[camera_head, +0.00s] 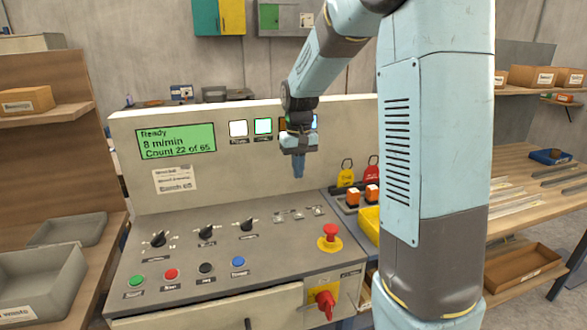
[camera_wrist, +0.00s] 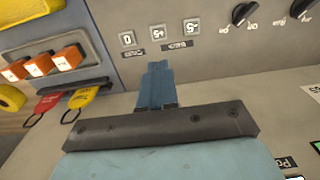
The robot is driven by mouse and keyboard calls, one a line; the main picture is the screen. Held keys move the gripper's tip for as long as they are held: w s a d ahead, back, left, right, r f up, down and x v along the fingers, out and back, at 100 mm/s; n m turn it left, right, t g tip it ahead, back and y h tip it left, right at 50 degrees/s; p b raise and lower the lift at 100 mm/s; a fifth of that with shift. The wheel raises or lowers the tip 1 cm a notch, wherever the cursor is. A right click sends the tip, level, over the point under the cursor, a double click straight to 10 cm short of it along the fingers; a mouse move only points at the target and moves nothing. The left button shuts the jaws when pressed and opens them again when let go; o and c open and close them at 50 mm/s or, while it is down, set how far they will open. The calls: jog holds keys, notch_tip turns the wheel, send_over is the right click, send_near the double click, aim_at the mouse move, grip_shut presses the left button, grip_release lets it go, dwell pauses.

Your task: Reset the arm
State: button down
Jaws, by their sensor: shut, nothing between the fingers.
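My gripper (camera_head: 298,170) hangs in front of the machine's upright panel, fingers pointing down above the sloped control desk (camera_head: 190,262). Its two blue fingers are shut with nothing between them. In the wrist view my gripper (camera_wrist: 155,68) shows shut over the grey desk, near small square buttons (camera_wrist: 158,34). My arm comes down from the top right of the head view and hides part of the machine and the place behind it. The green display (camera_head: 176,142) reads Ready, 8 m/min, Count 22 of 65.
Orange switches (camera_head: 371,192) and yellow and red tags (camera_head: 346,172) are right of my gripper. A grey bin (camera_head: 42,282) is at left.

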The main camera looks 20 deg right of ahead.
jog(key=shift+r, duration=0.1)
jog(key=s+r+t, duration=0.2)
jog(key=s+r, duration=0.3)
jog(key=s, duration=0.9)
jog(key=s+r+t, duration=0.3)
jog(key=s+r, duration=0.2)
jog(key=s, duration=0.9)
jog(key=shift+s+r, duration=0.15)
jog(key=shift+r, duration=0.05)
dwell(1.9)
